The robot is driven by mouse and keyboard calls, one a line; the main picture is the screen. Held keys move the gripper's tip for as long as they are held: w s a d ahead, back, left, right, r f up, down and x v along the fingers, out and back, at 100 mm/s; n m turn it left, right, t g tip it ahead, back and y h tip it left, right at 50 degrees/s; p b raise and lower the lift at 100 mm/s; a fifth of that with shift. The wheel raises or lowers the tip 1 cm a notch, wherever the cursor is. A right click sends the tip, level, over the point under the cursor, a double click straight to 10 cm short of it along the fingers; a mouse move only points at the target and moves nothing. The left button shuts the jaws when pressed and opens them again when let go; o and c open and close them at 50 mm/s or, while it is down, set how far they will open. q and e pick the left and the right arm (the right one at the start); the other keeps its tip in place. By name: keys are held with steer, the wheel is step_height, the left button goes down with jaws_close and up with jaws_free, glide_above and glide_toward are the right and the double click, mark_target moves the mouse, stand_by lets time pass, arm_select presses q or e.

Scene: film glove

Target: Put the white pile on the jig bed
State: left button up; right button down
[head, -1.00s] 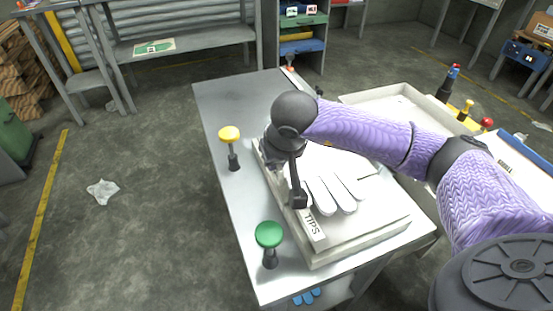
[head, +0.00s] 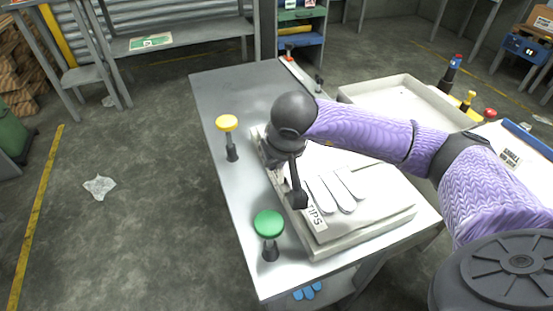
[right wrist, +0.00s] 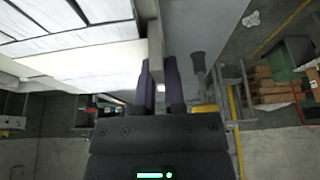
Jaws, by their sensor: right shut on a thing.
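The white pile (head: 343,190) shows as flat white gloves, with several fingers toward me, over the jig bed (head: 365,237). The bed is a pale, low-rimmed slab with a "TIPS" label (head: 315,218) at its near left. My right gripper (right wrist: 159,85) is shut on the pile, over the bed's left side. My purple right arm hides the far part of the pile in the head view. I cannot tell whether the pile touches the bed. In the right wrist view a large white surface lies left of the fingers. My left gripper is not in view.
A yellow-topped post (head: 227,124) and a green-topped post (head: 268,224) stand on the grey table (head: 225,90), left of the bed. A pale tray (head: 385,92) is behind right. Blue gloves (head: 307,291) lie below the table.

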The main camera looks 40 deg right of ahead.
steer(key=c, duration=0.8)
jaws_free()
steer(key=shift+o, duration=0.8)
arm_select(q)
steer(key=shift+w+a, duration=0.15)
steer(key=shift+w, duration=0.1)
arm_select(e)
steer(key=shift+r, duration=0.2)
arm_select(q)
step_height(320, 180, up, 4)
steer(key=p, duration=0.3)
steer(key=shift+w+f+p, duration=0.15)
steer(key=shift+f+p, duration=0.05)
steer(key=shift+p, duration=0.2)
arm_select(e)
steer(key=d+v, duration=0.1)
steer(key=v, duration=0.8)
steer(key=shift+a+r, duration=0.25)
steer(key=shift+a, duration=0.25)
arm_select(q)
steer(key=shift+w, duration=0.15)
arm_select(e)
steer(key=shift+s, duration=0.1)
